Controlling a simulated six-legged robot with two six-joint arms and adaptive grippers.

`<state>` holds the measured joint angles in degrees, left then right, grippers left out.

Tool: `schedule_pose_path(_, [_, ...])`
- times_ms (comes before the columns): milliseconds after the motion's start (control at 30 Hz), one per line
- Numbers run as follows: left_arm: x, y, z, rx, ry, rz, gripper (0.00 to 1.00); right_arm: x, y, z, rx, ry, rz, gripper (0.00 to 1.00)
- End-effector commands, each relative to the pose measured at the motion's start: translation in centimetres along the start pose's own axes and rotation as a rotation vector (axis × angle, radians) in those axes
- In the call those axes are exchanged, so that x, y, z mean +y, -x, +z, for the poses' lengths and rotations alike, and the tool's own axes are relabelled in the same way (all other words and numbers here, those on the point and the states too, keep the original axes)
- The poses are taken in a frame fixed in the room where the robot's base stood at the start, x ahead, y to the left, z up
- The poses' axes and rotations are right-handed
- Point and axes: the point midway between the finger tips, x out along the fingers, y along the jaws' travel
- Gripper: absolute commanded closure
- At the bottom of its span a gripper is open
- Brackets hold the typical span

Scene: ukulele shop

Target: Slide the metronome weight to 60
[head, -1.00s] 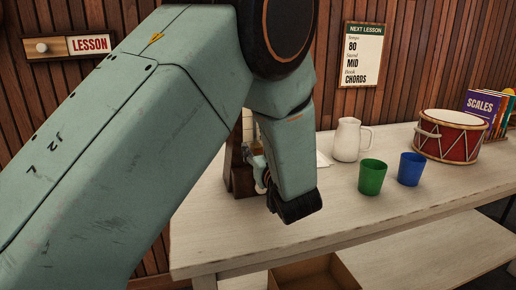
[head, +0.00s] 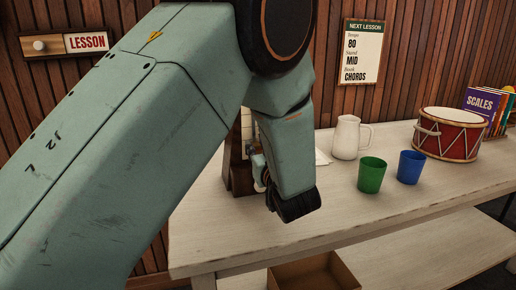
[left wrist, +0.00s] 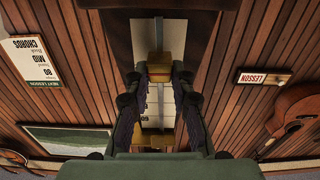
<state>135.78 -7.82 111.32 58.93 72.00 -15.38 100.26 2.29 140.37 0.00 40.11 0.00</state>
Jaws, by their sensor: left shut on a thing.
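The wooden metronome (head: 240,180) stands at the table's left end in the head view, mostly hidden behind my left arm. A brass-coloured block, the weight (left wrist: 158,68), sits between the tips of my left gripper (left wrist: 158,77). The left gripper is shut on it, one finger on each side. In the head view only part of this gripper (head: 259,172) shows, beside the metronome. The weight is hidden there. My right gripper is not in view.
A white jug (head: 346,138), green cup (head: 371,175), blue cup (head: 411,167) and red drum (head: 449,137) stand right of the metronome. A wall card (head: 362,52) reads tempo 80. An open box (head: 315,272) sits below the tabletop. The table's front is clear.

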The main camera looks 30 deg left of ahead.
Motion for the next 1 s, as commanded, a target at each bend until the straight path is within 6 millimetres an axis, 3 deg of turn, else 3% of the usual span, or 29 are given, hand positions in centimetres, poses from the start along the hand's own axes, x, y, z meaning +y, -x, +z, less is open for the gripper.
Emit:
schedule_pose_path(433, [0.0,0.0,-0.9,0.003,0.001,-0.001,1.0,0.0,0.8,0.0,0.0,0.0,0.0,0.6])
schedule_pose_path(1000, [0.0,0.0,-6.9,0.003,0.001,-0.001,1.0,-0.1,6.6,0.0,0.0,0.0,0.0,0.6])
